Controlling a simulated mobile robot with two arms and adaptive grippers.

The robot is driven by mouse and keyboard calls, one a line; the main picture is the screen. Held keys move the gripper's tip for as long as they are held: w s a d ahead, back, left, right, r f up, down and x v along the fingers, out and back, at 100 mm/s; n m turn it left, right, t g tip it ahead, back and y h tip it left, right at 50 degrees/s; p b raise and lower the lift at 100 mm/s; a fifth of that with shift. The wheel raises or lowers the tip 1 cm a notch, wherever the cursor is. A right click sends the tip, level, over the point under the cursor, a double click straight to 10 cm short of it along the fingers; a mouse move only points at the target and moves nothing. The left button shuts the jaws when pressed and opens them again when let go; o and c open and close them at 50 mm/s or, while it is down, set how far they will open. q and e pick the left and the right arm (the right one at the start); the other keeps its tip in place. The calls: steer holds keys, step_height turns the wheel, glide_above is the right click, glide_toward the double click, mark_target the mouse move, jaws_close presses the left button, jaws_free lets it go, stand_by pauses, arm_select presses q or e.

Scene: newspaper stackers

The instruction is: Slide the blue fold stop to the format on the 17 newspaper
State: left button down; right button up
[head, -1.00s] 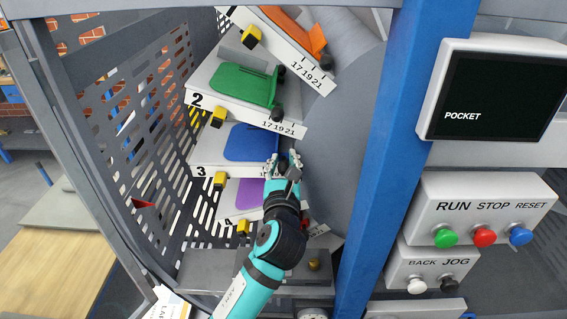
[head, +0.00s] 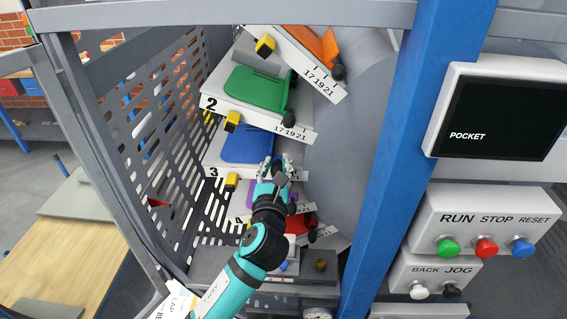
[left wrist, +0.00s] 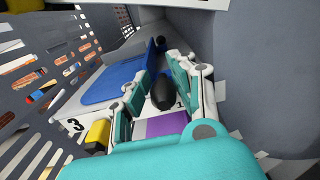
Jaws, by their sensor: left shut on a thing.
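The blue fold stop (head: 246,145) lies on the white shelf marked 3 (head: 208,160). Its flat blue plate (left wrist: 118,80) fills much of the left wrist view. My left gripper (head: 277,164) is at the plate's right side. In the left wrist view its fingers (left wrist: 163,92) stand on either side of a black knob at the plate's edge, and they are shut on it. The shelf's number scale (head: 298,175) is mostly hidden behind the gripper, so I cannot read where the stop stands on it. My right gripper is not in view.
A green stop (head: 260,88) lies on shelf 2 above, and an orange one (head: 323,45) higher up. Purple (left wrist: 160,128) and red (head: 298,226) stops are below. A slotted grey side panel (head: 165,120) stands left, a blue post (head: 400,160) and button boxes (head: 480,230) right.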

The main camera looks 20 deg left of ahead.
arm_select(q)
steer(key=shift+a, duration=0.1)
steer(key=c, duration=1.4)
jaws_free()
steer(key=shift+o, duration=1.4)
steer(key=shift+s+a, duration=0.1)
steer(key=shift+a, duration=0.1)
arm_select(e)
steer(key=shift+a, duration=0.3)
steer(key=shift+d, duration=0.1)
arm_select(q)
steer(key=shift+s+d, duration=0.1)
steer(key=shift+d, duration=0.05)
steer(key=shift+s+d, duration=0.15)
steer(key=shift+s, duration=0.25)
steer(key=v, duration=1.1)
steer(key=shift+a, duration=0.2)
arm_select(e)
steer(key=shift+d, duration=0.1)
